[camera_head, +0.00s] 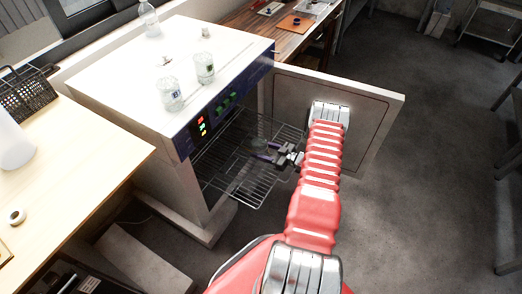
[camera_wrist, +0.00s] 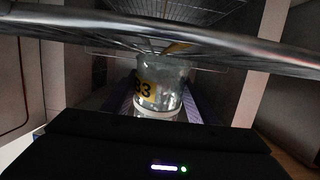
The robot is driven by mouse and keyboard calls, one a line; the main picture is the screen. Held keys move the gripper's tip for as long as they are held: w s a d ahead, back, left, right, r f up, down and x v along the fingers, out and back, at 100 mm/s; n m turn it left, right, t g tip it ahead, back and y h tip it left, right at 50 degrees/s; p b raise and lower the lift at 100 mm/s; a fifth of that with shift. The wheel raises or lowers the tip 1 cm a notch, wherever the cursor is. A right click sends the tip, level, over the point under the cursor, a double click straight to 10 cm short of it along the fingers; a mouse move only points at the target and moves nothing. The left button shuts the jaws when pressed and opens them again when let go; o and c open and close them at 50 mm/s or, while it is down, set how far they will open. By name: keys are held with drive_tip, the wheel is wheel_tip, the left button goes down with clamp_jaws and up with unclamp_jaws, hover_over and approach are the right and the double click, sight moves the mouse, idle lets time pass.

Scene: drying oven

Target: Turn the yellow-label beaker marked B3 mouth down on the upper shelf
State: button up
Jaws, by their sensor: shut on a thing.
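The clear glass beaker (camera_wrist: 172,78) has a yellow label reading B3, partly cut off at its left edge, in the wrist view. My gripper (camera_wrist: 158,104) is shut on it, one finger on each side. Which end is its mouth is hard to tell. In the head view my gripper (camera_head: 270,152) reaches into the front of the open oven (camera_head: 130,100), over a wire shelf (camera_head: 250,188). The beaker there is only a faint, unclear shape. A shelf's thick front rail (camera_wrist: 240,42) crosses the top of the wrist view, close to the camera.
The open oven door (camera_head: 378,120) stands right of my arm. On the oven top stand two glass beakers (camera_head: 171,98) (camera_head: 204,70), a clear bottle (camera_head: 149,20) and small pieces. A wooden table (camera_head: 70,165) is at left.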

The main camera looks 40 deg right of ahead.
drive_tip(key=o, duration=1.2)
drive_tip(key=shift+c, duration=0.2)
drive_tip(key=shift+s+d, duration=0.1)
drive_tip(key=v, duration=1.3)
drive_tip(key=shift+s, duration=0.25)
